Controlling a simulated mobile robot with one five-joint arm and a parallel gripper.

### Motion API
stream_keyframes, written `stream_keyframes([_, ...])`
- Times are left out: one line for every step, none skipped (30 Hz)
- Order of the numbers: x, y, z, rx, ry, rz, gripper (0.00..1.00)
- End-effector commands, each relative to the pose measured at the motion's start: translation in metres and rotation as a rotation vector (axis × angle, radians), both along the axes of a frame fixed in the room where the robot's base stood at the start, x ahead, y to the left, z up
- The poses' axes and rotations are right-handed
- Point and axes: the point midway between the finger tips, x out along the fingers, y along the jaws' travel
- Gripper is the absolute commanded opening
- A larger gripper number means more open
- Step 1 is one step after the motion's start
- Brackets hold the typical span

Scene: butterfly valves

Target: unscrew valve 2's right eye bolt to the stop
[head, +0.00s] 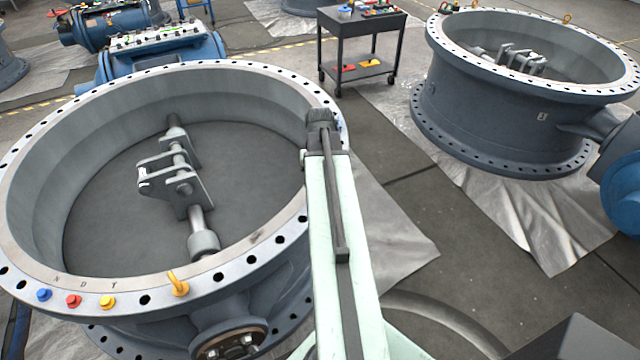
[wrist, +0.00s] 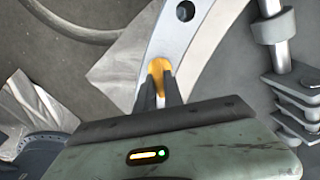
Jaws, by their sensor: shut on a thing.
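The near valve is a large blue-grey ring (head: 75,95) with a pale drilled flange; its number is not readable. My gripper (head: 322,118) is at the right side of this flange, at the end of my pale green arm. In the wrist view my gripper (wrist: 160,88) is shut on a yellow eye bolt (wrist: 158,66) standing on the flange (wrist: 205,30). In the head view that bolt is hidden behind my gripper. A second yellow eye bolt (head: 178,285) stands at the flange's front. How far the gripped bolt is screwed out cannot be told.
Blue, red and yellow plugs (head: 74,301) sit on the front flange. A bracketed shaft (head: 180,180) crosses the bore. Another large valve (head: 500,120) stands at the right, with a tool cart (head: 345,40) behind. Floor between the valves is mostly clear, with sheeting (head: 480,195).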

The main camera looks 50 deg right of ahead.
Motion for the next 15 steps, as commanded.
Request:
stream_keyframes([-0.0005, 0.0001, -0.0002, 0.000, 0.001, 0.043, 0.00])
stream_keyframes([-0.0005, 0.0002, -0.0002, 0.000, 0.001, 0.071, 0.00])
stream_keyframes([-0.0005, 0.0002, -0.0002, 0.000, 0.001, 0.109, 0.00])
stream_keyframes([-0.0005, 0.0002, -0.0002, 0.000, 0.001, 0.138, 0.00])
stream_keyframes([-0.0004, 0.0003, -0.0002, 0.000, 0.001, 0.166, 0.00])
stream_keyframes([-0.0005, 0.0003, -0.0002, 0.000, 0.001, 0.204, 0.00])
stream_keyframes([-0.0004, 0.0004, -0.0002, 0.000, 0.001, 0.233, 0.00])
stream_keyframes([-0.0004, 0.0004, -0.0002, 0.000, 0.001, 0.261, 0.00])
stream_keyframes([-0.0004, 0.0005, -0.0002, 0.000, 0.001, 0.300, 0.00])
stream_keyframes([-0.0004, 0.0005, -0.0002, 0.000, 0.001, 0.328, 0.00])
stream_keyframes([-0.0004, 0.0005, -0.0002, 0.000, 0.001, 0.356, 0.00])
stream_keyframes([-0.0003, 0.0006, -0.0002, 0.000, 0.001, 0.395, 0.00])
stream_keyframes([-0.0004, 0.0006, -0.0002, 0.000, 0.001, 0.423, 0.00])
stream_keyframes([-0.0004, 0.0006, -0.0003, 0.000, 0.001, 0.451, 0.00])
stream_keyframes([-0.0003, 0.0007, -0.0003, 0.000, 0.001, 0.490, 0.00])
